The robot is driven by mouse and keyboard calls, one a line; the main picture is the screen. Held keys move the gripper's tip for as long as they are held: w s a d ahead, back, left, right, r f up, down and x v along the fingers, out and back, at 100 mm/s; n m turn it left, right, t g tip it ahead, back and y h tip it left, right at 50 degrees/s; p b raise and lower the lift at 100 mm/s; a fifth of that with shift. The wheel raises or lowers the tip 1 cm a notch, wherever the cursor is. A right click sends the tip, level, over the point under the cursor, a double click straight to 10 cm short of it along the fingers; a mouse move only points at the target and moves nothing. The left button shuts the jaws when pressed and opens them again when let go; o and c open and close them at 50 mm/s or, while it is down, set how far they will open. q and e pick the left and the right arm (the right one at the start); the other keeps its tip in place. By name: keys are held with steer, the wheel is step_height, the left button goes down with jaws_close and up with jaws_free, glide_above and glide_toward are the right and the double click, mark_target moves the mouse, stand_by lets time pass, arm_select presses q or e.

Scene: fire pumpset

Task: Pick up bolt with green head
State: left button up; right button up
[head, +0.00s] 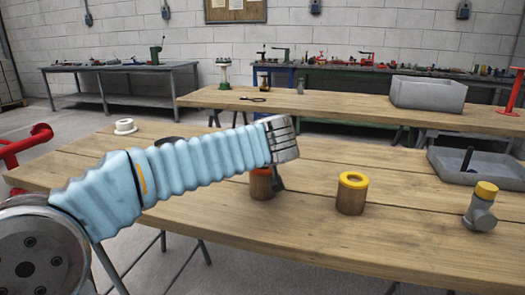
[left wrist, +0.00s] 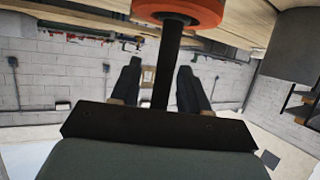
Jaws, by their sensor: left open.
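I see no clear green bolt head in either view. In the left wrist view a dark rod (left wrist: 168,65) lies between the two fingers of my left gripper (left wrist: 160,75), reaching from an orange-red ring (left wrist: 180,12) towards the palm. Its near end is hidden. The fingers stand apart, with gaps beside the rod. In the head view the ring tops a wooden cylinder (head: 261,186), partly covered by my left arm's end. Little of my left gripper (head: 278,180) shows there. My right gripper is not in view.
A yellow-ringed wooden cylinder (head: 351,198) and a grey pipe fitting with yellow cap (head: 481,212) stand to the right. A grey tray (head: 440,172) holds a dark item. A white flanged part (head: 124,127) is at left. Bare tabletop (head: 310,225) lies in front.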

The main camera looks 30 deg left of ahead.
arm_select(q)
steer(key=shift+c, duration=0.3)
jaws_close()
steer(key=shift+r, duration=0.15)
